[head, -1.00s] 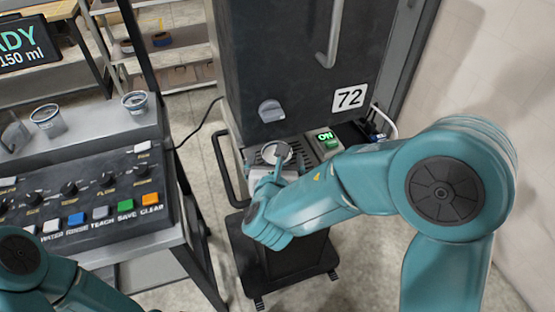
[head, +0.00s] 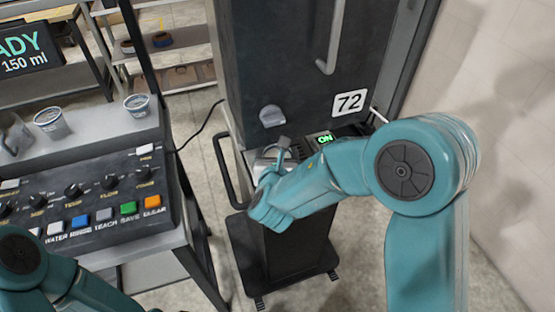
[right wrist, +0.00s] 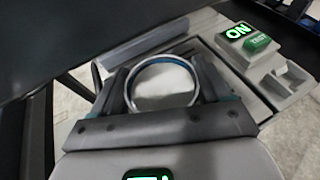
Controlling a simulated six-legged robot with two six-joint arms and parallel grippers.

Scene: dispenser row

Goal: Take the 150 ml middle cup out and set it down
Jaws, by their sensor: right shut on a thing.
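My right gripper (head: 276,157) is at the front of the dispenser marked 72, above its tray area. In the right wrist view its two dark fingers (right wrist: 163,90) are shut on the sides of a round cup (right wrist: 162,84). The cup is seen from above, with a pale rim and a blue line inside. It looks empty, but its base is hidden. In the head view my gripper and forearm cover most of the cup. My left arm shows at the lower left of the head view; its gripper is not in view.
The dispenser (head: 300,60) has a grey knob and a lit ON switch (head: 323,138) beside my right arm. Two cups (head: 50,122) (head: 137,105) stand on the grey console top at left. The button panel (head: 90,195) is below them. A display (head: 25,48) reads 150 ml.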

